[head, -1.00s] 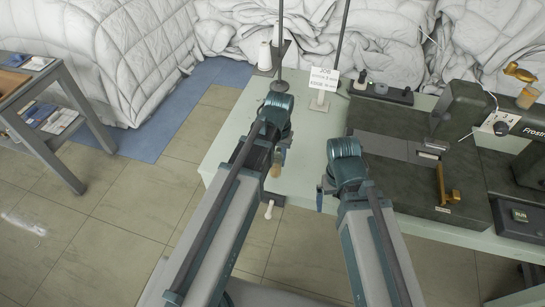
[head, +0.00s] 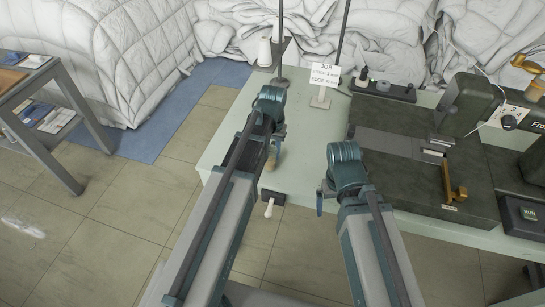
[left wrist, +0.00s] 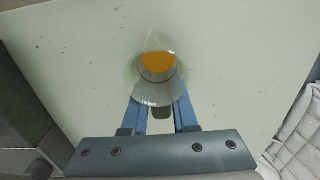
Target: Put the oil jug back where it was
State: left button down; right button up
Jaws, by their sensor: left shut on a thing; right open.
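In the left wrist view, a clear jug (left wrist: 150,92) with a pointed spout and orange oil inside sits between the blue fingers of my left gripper (left wrist: 160,108), which is shut on it. The pale green table top (left wrist: 85,75) lies behind it. In the head view, my left gripper (head: 271,148) is over the table's left part, and the amber jug (head: 271,162) is mostly hidden by the arm. I cannot tell whether its base touches the table. My right gripper (head: 320,200) is open near the table's front edge, its fingers mostly hidden.
A job sign (head: 324,76), white spools (head: 264,52) and thin poles stand at the back. A dark machine (head: 462,105) with a brass part (head: 455,185) fills the right. A small dark fixture with a white handle (head: 269,207) is at the front edge. The left table top is mostly clear.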

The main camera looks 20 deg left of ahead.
pick_arm(q)
jog(key=shift+f, duration=0.15)
jog(key=shift+f, duration=0.2)
jog(key=c, duration=0.7)
grip_release()
jog(key=shift+r, duration=0.2)
notch_tip(320, 180, up, 12)
jog(key=p, duration=1.2)
jog(key=shift+w+r, duration=0.1)
jog(key=s+d+m, duration=0.1)
jog(key=s+d, duration=0.2)
jog(key=s, duration=0.2)
jog(key=s+d+m, duration=0.1)
jog(key=s+d, duration=0.3)
jog(key=s, duration=0.1)
jog(key=s+d+m+y, duration=0.1)
jog(key=s+d, duration=0.2)
jog(key=s, duration=0.2)
jog(key=shift+s+d, duration=0.25)
